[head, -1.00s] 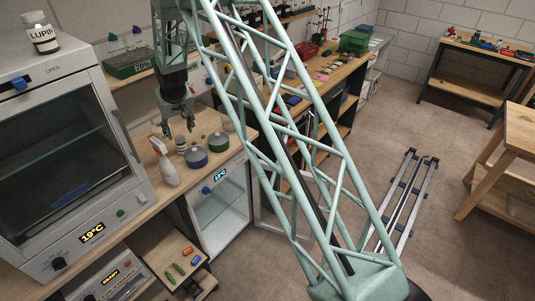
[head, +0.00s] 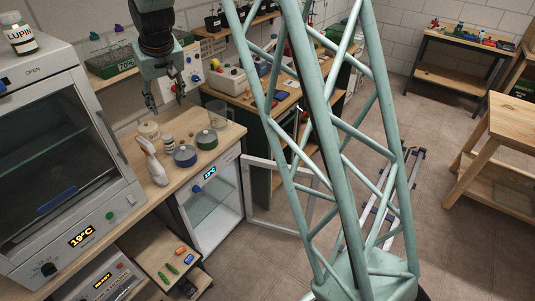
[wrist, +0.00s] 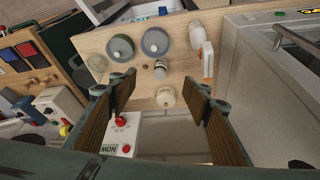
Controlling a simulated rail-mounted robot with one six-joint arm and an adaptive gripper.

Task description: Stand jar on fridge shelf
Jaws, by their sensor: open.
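Several jars stand on the wooden counter. A small jar (head: 168,142) with a pale lid and a dark-banded label stands among them; it also shows in the wrist view (wrist: 160,68). Behind it is a cream-lidded jar (head: 149,130), in the wrist view (wrist: 165,97) between my fingers but below them. A second labelled jar (head: 20,38), marked LUPIN, stands on the oven-like cabinet. The fridge (head: 213,205) is under the counter with its glass door (head: 283,200) open to the right; a shelf (head: 207,210) shows inside. My gripper (head: 165,97) is open and empty above the jars.
A white spray bottle (head: 153,163), a blue pot (head: 186,155), a green pot (head: 207,139) and a clear beaker (head: 218,115) crowd the counter near the jars. The cabinet (head: 60,140) borders the left. The floor before the fridge is clear.

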